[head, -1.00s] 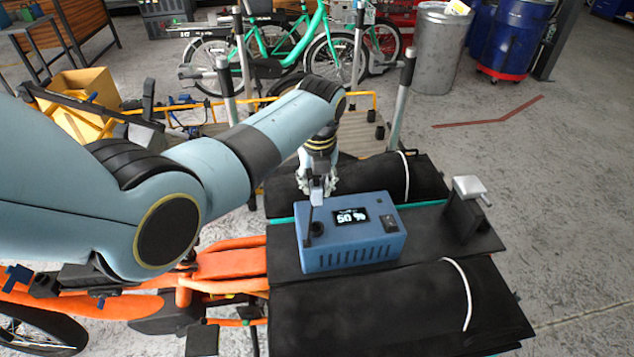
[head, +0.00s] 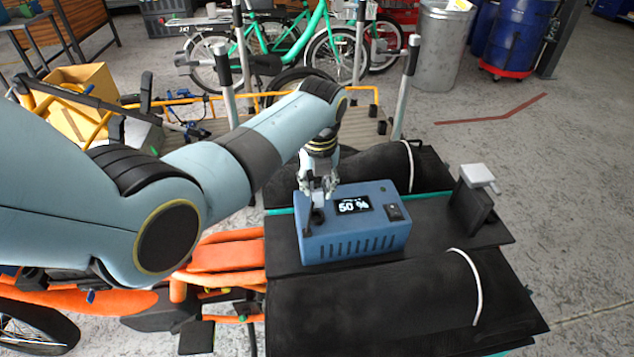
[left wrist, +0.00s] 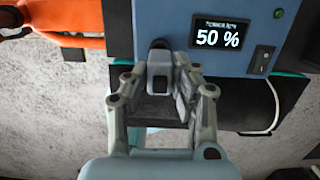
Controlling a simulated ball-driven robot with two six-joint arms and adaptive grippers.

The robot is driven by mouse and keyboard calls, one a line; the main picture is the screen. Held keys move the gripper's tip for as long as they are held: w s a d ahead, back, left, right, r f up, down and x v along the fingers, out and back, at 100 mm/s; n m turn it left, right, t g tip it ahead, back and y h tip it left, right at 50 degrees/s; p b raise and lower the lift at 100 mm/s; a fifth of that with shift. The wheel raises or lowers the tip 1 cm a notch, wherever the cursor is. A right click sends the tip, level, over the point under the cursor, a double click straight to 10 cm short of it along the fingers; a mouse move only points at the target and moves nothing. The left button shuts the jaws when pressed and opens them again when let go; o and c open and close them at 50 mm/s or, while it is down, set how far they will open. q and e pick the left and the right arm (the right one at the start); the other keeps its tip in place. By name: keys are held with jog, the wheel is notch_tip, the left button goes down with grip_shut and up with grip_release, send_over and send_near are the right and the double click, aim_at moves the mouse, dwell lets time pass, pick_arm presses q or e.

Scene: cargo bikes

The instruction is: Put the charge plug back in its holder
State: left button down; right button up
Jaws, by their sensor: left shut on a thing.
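My left gripper (head: 317,190) is at the left end of the blue charger box (head: 360,240), which has a screen reading 50 %. It is shut on a small dark piece, seemingly the charge plug (head: 317,214). In the left wrist view the dark, rounded plug (left wrist: 159,62) shows between the fingers (left wrist: 162,92), in front of the blue charger box (left wrist: 175,30). The holder cannot be told apart from the plug, and I cannot tell whether the plug is seated in it. My right gripper is not in view.
The box stands on a black deck (head: 430,235) between two black rolled bags (head: 370,305). A grey-topped black block (head: 475,200) stands at the deck's right. An orange bike frame (head: 225,258) is at left. Posts and a green bike (head: 290,40) are behind.

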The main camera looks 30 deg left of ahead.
pick_arm(q)
jog(key=shift+f, duration=0.2)
dwell(0.3)
jog(key=shift+f+b, duration=1.2)
jog(key=shift+f, duration=0.5)
jog(key=c, duration=1)
grip_release()
jog(key=shift+r, duration=0.15)
jog(key=r, duration=0.4)
jog(key=s+r, duration=0.1)
jog(key=r, duration=0.2)
jog(key=d+r, duration=0.1)
jog(key=r, duration=0.3)
jog(key=shift+s+d+r, duration=0.1)
jog(key=shift+s+r, duration=0.1)
jog(key=shift+r, duration=0.1)
